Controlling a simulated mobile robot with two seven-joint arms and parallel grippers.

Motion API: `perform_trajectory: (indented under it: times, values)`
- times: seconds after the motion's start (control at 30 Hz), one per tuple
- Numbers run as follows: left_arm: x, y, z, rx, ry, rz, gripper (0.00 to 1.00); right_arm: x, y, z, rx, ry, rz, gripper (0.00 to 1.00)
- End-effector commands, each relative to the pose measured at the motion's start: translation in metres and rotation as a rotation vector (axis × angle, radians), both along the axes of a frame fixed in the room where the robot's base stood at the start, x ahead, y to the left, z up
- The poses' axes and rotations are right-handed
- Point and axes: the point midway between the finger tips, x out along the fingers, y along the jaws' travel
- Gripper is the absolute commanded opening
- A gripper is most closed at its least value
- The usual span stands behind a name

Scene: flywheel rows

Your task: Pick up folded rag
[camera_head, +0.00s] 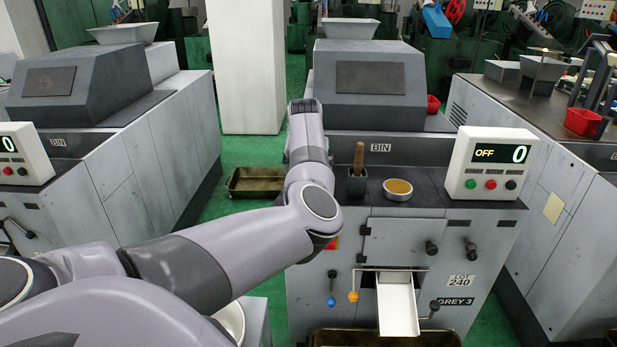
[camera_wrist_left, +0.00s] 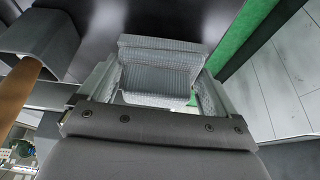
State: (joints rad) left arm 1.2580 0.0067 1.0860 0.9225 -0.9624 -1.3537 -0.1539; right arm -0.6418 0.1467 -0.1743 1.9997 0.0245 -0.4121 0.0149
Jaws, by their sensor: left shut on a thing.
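The folded rag (camera_wrist_left: 160,72) is a pale grey, textured cloth in the left wrist view. It sits between the two fingers of my left gripper (camera_wrist_left: 155,88), which is shut on it. The cloth is folded and spans the gap between the fingers. The pictures do not clearly show whether it touches the dark surface beyond it. In the head view my left arm reaches over the front edge of the middle machine (camera_head: 345,270), and its links hide the gripper and rag. My right gripper is not in view.
A dark holder (camera_head: 357,187) with a wooden handle (camera_head: 359,158) stands on the machine top, close left of the gripper in the wrist view. A round tin (camera_head: 397,190) and a display box (camera_head: 490,163) stand farther right. A tray (camera_head: 256,182) lies on the green floor.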

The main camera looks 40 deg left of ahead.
Motion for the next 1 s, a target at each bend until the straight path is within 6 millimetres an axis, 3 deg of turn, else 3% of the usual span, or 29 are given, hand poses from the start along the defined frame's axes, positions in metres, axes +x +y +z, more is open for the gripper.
perform_trajectory:
  times: [0.6, 0.8, 1.0]
  values:
    - [0.000, 0.001, 0.150, 0.002, -0.003, 0.001, 0.56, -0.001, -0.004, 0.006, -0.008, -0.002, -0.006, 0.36]
    - [0.000, 0.001, 0.175, 0.002, -0.002, 0.000, 0.56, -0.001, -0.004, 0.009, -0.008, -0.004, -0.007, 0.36]
    - [0.000, 0.000, 0.183, 0.000, -0.001, 0.001, 0.56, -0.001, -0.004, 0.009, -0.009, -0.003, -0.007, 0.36]
